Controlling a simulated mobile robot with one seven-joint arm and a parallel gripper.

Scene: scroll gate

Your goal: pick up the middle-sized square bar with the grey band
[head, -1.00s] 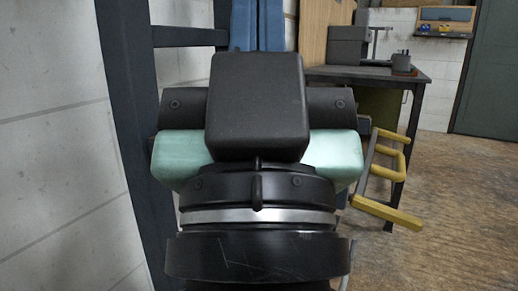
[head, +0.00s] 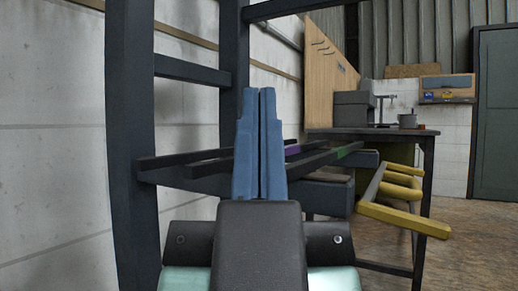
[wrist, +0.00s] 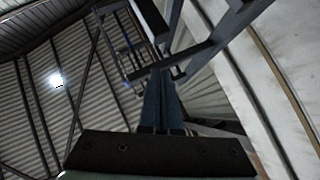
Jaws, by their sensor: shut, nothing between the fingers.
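My gripper (head: 259,95) has two long blue fingers pressed together with nothing between them. They point up and away in the head view, in front of a dark rack (head: 233,60). Dark bars lie across the rack behind and beside the fingers. One bar shows a purple band (head: 292,150) and another a green band (head: 347,149). I cannot make out a grey band; the fingers hide part of the bars. In the wrist view my gripper (wrist: 158,75) is shut below dark rack beams (wrist: 210,45).
A dark upright post (head: 131,130) and a pale wall (head: 60,150) stand close on the left. A yellow frame (head: 400,205) juts out at the right beside a workbench (head: 400,132) holding a grey machine (head: 352,108). Open floor lies at the far right.

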